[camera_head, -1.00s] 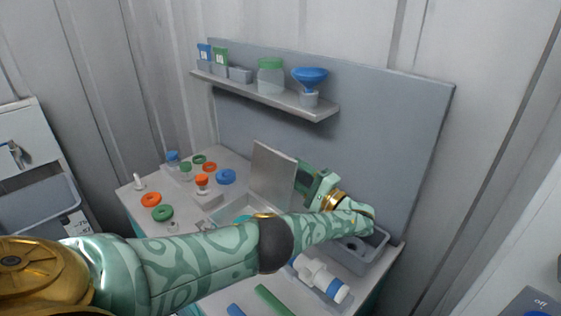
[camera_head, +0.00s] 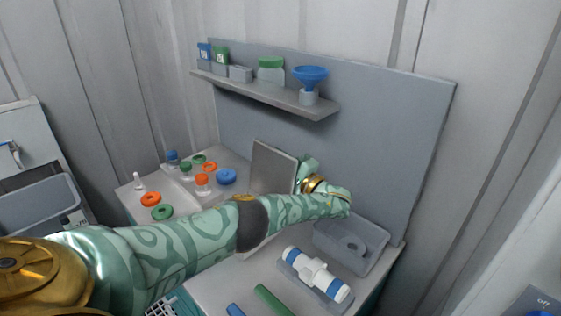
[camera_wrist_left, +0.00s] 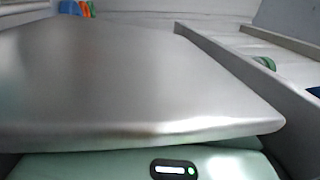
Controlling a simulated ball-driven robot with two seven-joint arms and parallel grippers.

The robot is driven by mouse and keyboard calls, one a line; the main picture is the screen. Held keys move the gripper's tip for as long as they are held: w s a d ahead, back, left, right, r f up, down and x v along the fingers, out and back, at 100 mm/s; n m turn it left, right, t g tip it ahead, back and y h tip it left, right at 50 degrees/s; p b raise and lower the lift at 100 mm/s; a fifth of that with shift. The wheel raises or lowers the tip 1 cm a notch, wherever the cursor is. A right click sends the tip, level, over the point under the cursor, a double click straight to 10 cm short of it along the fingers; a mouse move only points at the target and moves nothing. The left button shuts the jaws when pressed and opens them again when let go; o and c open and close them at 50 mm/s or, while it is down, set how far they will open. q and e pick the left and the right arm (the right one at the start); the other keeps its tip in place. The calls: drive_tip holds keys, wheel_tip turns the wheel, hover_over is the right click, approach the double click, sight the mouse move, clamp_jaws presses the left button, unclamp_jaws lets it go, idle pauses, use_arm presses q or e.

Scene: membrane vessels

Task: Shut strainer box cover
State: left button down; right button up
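The grey cover (camera_head: 272,167) of the strainer box stands raised, roughly upright, in the middle of the worktop in the head view. The box below it is mostly hidden behind my left arm. My left gripper (camera_head: 304,172) is at the right edge of the cover, partly hidden by it. In the left wrist view the cover (camera_wrist_left: 140,80) is a broad grey plate very close to the camera, above the green gripper body. Its fingertips do not show, so I cannot tell open from shut or whether it touches the cover. My right gripper is not in view.
A grey bin (camera_head: 350,243) and a white fitting with blue ends (camera_head: 316,273) are at right. Coloured rings and small jars, including a blue cap (camera_head: 226,176), lie at left. A shelf (camera_head: 265,94) with vessels hangs on the back panel.

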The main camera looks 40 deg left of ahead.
sight(263, 165)
use_arm(q)
drive_tip(key=shift+s+r+n+p, duration=0.35)
drive_tip(key=shift+s+n+p, duration=0.2)
drive_tip(key=shift+p, duration=0.35)
drive_tip(key=s+n+g+p, duration=0.1)
drive_tip(key=n+p, duration=0.1)
drive_tip(key=s+r+n+p, duration=0.1)
drive_tip(key=s+n+p, duration=0.1)
drive_tip(key=shift+s+a+g+p, duration=0.2)
drive_tip(key=shift+s+g+p, duration=0.05)
drive_tip(key=shift+g+p, duration=0.15)
drive_tip(key=shift+s+n+p, duration=0.8)
drive_tip(key=shift+s+n, duration=0.05)
drive_tip(key=shift+n, duration=0.3)
drive_tip(key=shift+s+a+f+n+g+h+p, duration=0.15)
drive_tip(key=shift+s+n+g+h+p, duration=0.2)
drive_tip(key=shift+s+n, duration=0.2)
drive_tip(key=c, duration=1.2)
unclamp_jaws()
drive_tip(key=shift+w, duration=0.1)
drive_tip(key=shift+o, duration=0.2)
